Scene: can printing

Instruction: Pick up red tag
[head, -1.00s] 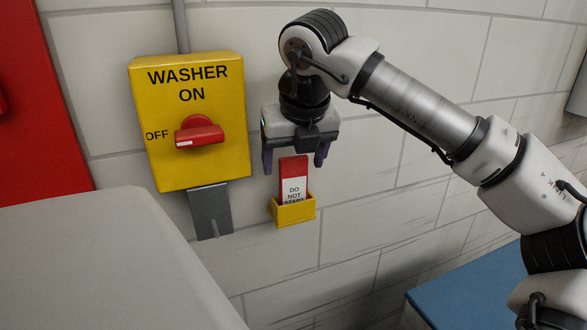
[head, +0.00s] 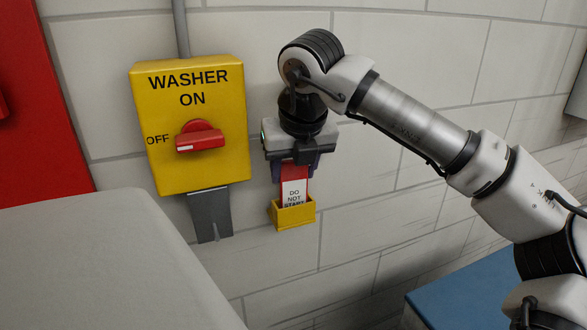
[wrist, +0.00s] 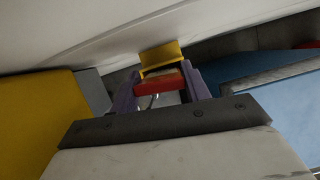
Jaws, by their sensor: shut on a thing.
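The red tag (head: 294,188) has a white lower part reading "DO NOT START". It stands upright with its lower end inside a small yellow holder (head: 294,214) on the wall. My gripper (head: 293,172) points down from above and is shut on the tag's red upper part. In the wrist view, the purple fingers of my gripper (wrist: 155,97) lie on both sides of the red tag (wrist: 158,88), with the yellow holder (wrist: 160,56) beyond. The tag's top edge is hidden by my gripper in the head view.
A yellow washer switch box (head: 190,125) with a red knob (head: 199,138) is on the wall left of my gripper. A grey slotted bracket (head: 210,216) hangs below it. A pale rounded surface (head: 100,260) fills the lower left. A blue surface (head: 470,295) lies lower right.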

